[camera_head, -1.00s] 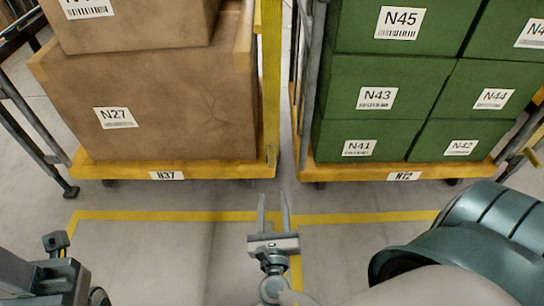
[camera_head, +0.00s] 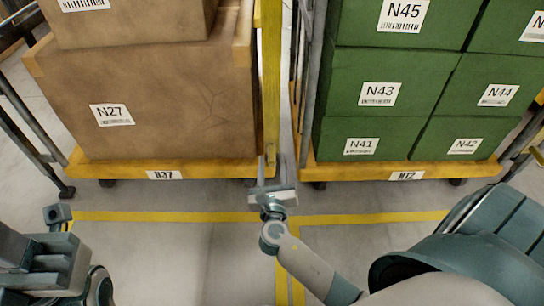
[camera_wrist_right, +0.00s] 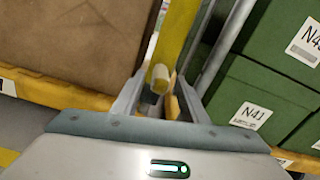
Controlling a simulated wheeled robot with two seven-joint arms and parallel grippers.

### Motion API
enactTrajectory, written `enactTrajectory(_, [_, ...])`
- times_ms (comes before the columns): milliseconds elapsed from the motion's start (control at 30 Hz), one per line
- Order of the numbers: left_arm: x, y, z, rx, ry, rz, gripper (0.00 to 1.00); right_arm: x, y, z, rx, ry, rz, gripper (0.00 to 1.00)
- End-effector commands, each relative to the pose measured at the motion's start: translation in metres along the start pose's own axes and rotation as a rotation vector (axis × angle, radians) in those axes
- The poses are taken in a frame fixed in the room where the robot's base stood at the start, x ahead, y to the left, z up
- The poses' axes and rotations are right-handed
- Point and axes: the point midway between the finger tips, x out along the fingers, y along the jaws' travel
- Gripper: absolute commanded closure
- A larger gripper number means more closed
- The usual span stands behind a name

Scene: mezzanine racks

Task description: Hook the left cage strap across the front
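The left cage (camera_head: 120,172), labelled N37, holds brown boxes. A yellow upright band (camera_head: 270,90), likely the strap, runs down its front right side; it also shows in the right wrist view (camera_wrist_right: 178,30). Its lower end, with a pale tip, hangs between my right fingers. My right gripper (camera_head: 271,170) is open at the cage's lower right front corner; in the wrist view its fingers (camera_wrist_right: 158,100) stand apart on either side of this end. I cannot tell whether they touch it. My left gripper (camera_head: 57,215) shows only in part at the lower left.
The right cage (camera_head: 390,174), labelled N12, holds stacked green boxes (camera_head: 380,85) close beside the gripper. A narrow gap separates the cages. Yellow floor lines (camera_head: 170,216) cross clear floor in front.

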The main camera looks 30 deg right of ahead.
Motion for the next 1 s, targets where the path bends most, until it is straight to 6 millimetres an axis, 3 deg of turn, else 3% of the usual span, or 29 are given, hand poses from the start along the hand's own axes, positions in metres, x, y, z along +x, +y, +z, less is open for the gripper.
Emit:
enactTrajectory(100, [0.001, 0.005, 0.001, -0.015, 0.016, 0.007, 0.69, 0.019, 0.000, -0.001, 0.000, -0.002, -0.001, 0.61])
enactTrajectory(300, [0.008, 0.010, 0.002, -0.030, 0.036, 0.009, 0.69, 0.036, 0.000, -0.001, 0.001, 0.000, 0.000, 0.61])
enactTrajectory(667, [0.010, 0.012, 0.002, -0.036, 0.043, 0.014, 0.69, 0.040, 0.000, 0.000, 0.000, 0.000, 0.000, 0.61])
enactTrajectory(700, [0.010, 0.011, 0.002, -0.035, 0.042, 0.014, 0.69, 0.040, 0.000, 0.000, 0.000, 0.000, 0.000, 0.63])
enactTrajectory(867, [0.009, 0.011, 0.002, -0.033, 0.041, 0.015, 0.69, 0.040, 0.000, 0.000, 0.000, 0.000, 0.000, 1.00])
enactTrajectory(1000, [0.008, 0.010, 0.002, -0.032, 0.039, 0.013, 0.69, 0.040, 0.000, 0.000, 0.001, 0.000, 0.000, 1.00])
